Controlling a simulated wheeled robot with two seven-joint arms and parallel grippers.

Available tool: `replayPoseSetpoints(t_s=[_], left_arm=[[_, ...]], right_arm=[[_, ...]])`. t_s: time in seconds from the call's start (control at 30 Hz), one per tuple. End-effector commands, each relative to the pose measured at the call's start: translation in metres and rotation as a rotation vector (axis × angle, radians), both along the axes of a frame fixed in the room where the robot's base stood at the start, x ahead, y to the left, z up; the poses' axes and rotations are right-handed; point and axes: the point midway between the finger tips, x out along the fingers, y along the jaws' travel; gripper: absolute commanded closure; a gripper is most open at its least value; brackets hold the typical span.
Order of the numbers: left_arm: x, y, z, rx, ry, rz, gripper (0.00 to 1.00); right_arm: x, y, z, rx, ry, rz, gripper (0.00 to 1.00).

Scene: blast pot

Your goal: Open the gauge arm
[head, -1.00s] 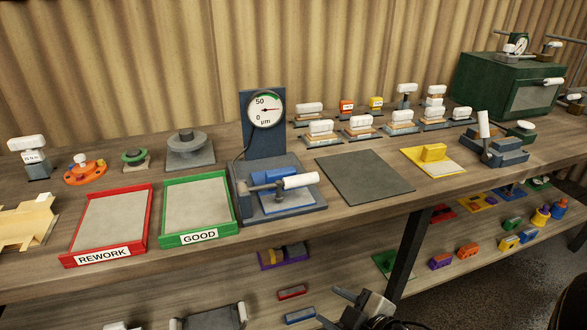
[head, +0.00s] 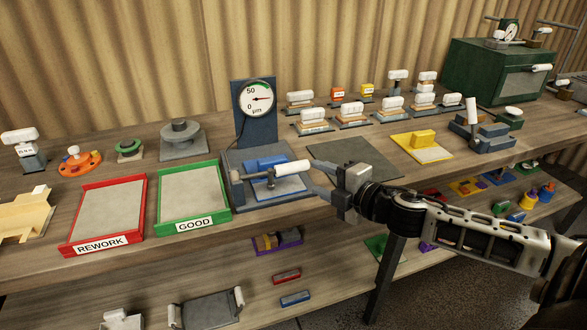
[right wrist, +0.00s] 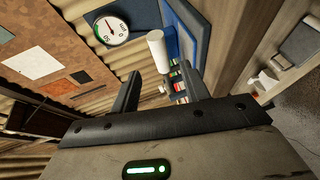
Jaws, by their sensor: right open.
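The gauge station (head: 232,188) is a grey base with an upright blue-grey plate and a round dial (head: 257,97). Its gauge arm has a white handle (head: 292,167) pointing right, over a blue block (head: 266,160). My right gripper (head: 316,178) is open, just right of the handle's free end. In the right wrist view, the handle (right wrist: 157,48) shows ahead, in line with the gap between my open fingers (right wrist: 163,82). I cannot tell whether its tip is between them. The fingers hold nothing. My left gripper is not in view.
A green GOOD tray (head: 190,228) and a red REWORK tray (head: 100,243) sit left of the station. A dark mat (head: 340,150) lies to its right, behind my right forearm. Several white-topped blocks stand at the back. A lower shelf (head: 215,275) holds more parts.

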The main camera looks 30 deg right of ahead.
Motion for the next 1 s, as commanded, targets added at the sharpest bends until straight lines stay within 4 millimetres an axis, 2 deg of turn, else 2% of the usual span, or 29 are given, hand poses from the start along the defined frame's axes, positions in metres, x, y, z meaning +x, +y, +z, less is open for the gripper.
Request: replayPoseSetpoints(t_s=[0.6,0.8,1.0], left_arm=[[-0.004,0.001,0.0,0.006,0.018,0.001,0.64],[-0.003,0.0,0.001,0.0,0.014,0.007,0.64],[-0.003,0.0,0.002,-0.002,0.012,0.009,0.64]], right_arm=[[0.078,0.013,-0.013,0.001,-0.001,-0.001,0.54],[0.089,0.015,-0.016,-0.001,0.0,0.0,0.54],[0.09,0.015,-0.017,-0.001,0.001,0.0,0.54]])
